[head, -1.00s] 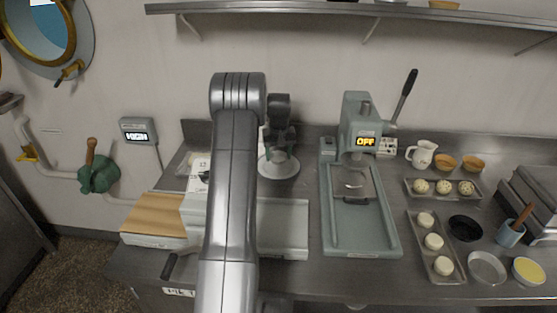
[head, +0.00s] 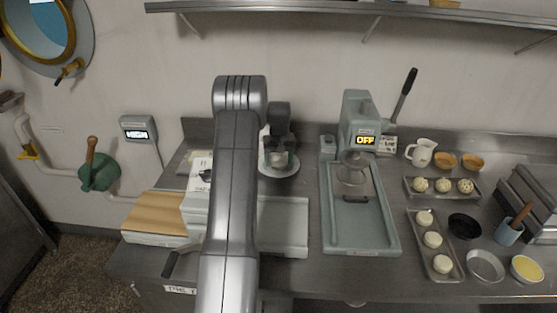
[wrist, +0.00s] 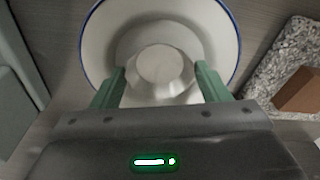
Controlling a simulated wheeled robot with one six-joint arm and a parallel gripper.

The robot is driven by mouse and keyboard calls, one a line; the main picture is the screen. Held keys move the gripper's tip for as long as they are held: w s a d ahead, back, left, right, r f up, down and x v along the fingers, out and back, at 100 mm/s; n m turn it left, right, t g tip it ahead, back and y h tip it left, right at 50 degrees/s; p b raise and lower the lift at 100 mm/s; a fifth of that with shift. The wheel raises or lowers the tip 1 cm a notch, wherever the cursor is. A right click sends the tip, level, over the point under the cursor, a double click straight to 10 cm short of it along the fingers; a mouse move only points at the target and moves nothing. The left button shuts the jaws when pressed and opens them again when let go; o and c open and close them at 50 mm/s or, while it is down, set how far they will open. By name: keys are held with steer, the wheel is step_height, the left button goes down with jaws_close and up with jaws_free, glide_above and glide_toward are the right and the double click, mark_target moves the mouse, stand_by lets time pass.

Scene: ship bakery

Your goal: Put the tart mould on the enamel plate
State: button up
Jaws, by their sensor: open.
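The enamel plate (wrist: 101,45) is white with a blue rim and fills the top of the wrist view. In the head view, the plate (head: 292,171) stands behind my arm on the counter. A pale tart mould (wrist: 161,65) with a flat round face is over the middle of the plate, between my green fingers. It appears to rest on the plate, but its underside is hidden. My gripper (wrist: 160,78) is open around the mould; any finger contact is unclear. In the head view, my gripper (head: 279,156) is low over the plate.
A green press (head: 360,215) reading OFF stands right of the plate. A speckled slab (wrist: 285,62) with a brown block is right in the wrist view. A wooden board (head: 155,213) lies left. Trays of dough (head: 442,188), bowls and a jug (head: 422,153) occupy the right counter.

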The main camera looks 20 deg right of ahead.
step_height(320, 180, up, 12)
steer(key=s+b, duration=0.1)
steer(key=b, duration=0.1)
steer(key=shift+s+a, duration=0.15)
steer(key=shift+s, duration=0.1)
